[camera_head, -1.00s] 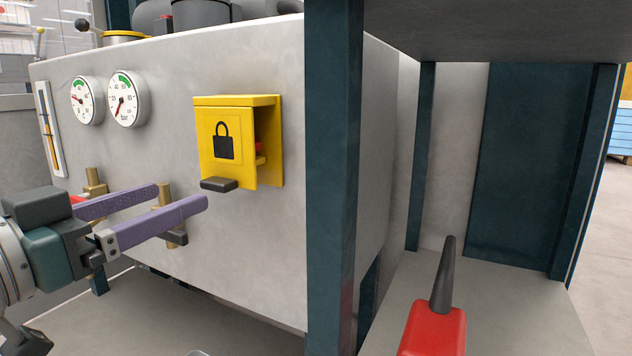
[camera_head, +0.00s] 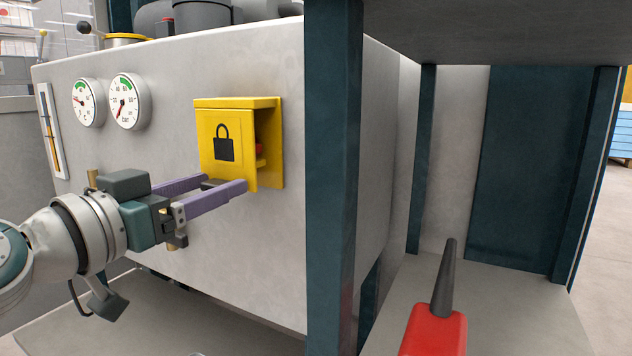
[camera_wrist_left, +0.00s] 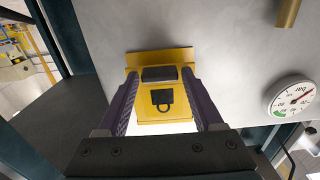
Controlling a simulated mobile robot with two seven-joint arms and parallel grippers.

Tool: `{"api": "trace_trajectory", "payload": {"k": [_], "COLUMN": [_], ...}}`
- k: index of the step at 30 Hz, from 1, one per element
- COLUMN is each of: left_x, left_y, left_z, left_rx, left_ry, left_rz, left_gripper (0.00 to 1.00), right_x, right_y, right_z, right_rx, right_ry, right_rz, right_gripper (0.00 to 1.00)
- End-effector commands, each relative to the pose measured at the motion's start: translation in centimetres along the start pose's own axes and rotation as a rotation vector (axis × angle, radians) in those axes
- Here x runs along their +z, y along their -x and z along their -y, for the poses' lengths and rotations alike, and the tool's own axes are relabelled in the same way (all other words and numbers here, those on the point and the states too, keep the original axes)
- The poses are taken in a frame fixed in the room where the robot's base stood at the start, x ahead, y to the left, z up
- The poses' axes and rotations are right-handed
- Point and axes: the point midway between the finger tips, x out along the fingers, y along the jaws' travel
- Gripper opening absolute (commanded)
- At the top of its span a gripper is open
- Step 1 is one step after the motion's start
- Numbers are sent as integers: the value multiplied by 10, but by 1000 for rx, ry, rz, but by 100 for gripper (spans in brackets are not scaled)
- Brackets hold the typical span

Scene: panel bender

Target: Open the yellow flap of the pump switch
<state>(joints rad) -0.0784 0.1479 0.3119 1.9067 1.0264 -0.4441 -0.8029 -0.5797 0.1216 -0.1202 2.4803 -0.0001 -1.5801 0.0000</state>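The yellow flap (camera_head: 225,139) with a black padlock mark hangs down over the front of the yellow switch housing (camera_head: 270,150) on the grey panel. Its dark handle tab (camera_head: 213,183) sticks out at the bottom edge. The flap (camera_wrist_left: 165,116) and the tab (camera_wrist_left: 159,74) also show in the left wrist view. My left gripper (camera_head: 226,187) has its purple fingers apart, one on each side of the tab. I cannot tell whether the fingers touch it. A red part of the switch (camera_head: 259,146) shows behind the flap's side. My right gripper is not in view.
Two round gauges (camera_head: 128,101) sit left of the switch, and one gauge (camera_wrist_left: 291,96) shows in the left wrist view. A dark blue post (camera_head: 333,180) stands right of the switch. A red object with a black rod (camera_head: 436,328) is at the lower right.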

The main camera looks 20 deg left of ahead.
Motion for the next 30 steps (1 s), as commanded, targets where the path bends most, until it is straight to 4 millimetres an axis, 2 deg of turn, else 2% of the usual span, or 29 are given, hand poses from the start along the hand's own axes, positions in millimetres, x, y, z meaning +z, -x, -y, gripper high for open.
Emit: {"api": "trace_trajectory", "payload": {"k": [2,17,30], "left_x": [0,0,0], "left_y": [0,0,0], "left_z": [0,0,0], "left_rx": [0,-1,-1], "left_ry": [0,-1,-1], "left_rz": [0,0,0], "left_gripper": [58,2,0], "right_x": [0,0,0], "right_y": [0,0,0], "right_z": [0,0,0], "right_rx": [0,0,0], "right_ry": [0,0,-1], "right_rz": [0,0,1], "right_gripper": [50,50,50]}}
